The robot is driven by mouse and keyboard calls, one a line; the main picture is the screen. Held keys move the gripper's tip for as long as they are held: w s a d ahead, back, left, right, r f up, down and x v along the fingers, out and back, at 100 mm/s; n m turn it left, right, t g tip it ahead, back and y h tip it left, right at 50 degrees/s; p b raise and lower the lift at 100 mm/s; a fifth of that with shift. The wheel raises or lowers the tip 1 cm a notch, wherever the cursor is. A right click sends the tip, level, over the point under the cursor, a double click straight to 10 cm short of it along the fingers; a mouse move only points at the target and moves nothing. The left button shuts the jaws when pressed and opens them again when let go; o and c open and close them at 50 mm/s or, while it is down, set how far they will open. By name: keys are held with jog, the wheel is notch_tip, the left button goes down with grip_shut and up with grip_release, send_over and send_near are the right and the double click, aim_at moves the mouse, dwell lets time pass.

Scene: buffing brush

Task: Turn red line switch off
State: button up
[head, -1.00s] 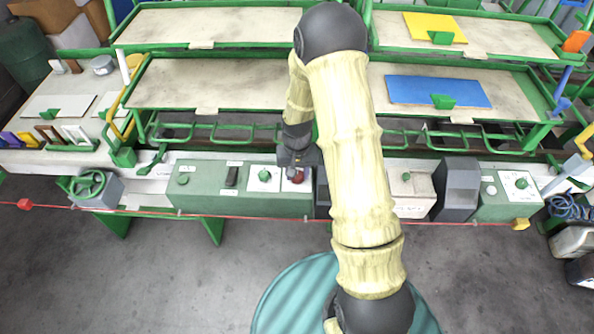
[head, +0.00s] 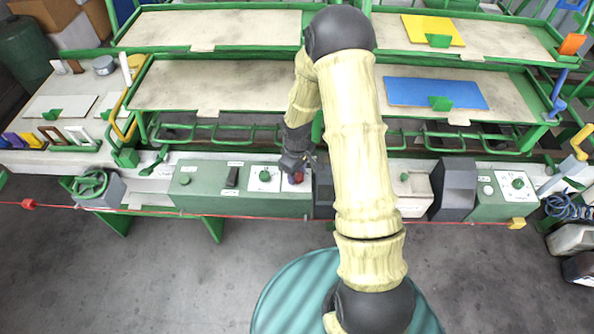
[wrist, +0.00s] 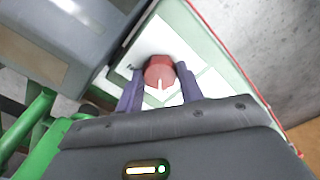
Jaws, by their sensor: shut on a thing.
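The red line switch is a red knob (wrist: 161,72) with a white pointer mark, on a white plate of the green control box. In the wrist view it sits between my two fingers, and its white mark points toward my gripper's palm. My gripper (wrist: 160,88) is shut on the red knob. In the head view the red knob (head: 296,178) shows just below my gripper (head: 293,168), at the right end of the green control box (head: 215,200). My arm hides part of the bench to the right of it.
A red cord (head: 150,211) runs along the front. A grey box (wrist: 80,35) stands beside the knob in the wrist view.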

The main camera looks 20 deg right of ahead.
jog(key=shift+w+a+r+n, duration=0.1)
jog(key=shift+n, duration=0.3)
jog(key=o, duration=1)
notch_tip(320, 180, up, 17)
jog(key=shift+r, duration=0.15)
dwell(0.5)
jog(key=s+r+m+t, duration=0.1)
jog(key=s+r+m, duration=0.1)
jog(key=s+m, duration=0.2)
jog(key=s+r+m+t+p, duration=0.1)
jog(key=s+m, duration=0.3)
jog(key=s, duration=0.6)
jog(key=shift+s+r+t, duration=0.3)
jog(key=shift+s+r, duration=0.1)
jog(key=shift+r, duration=0.45)
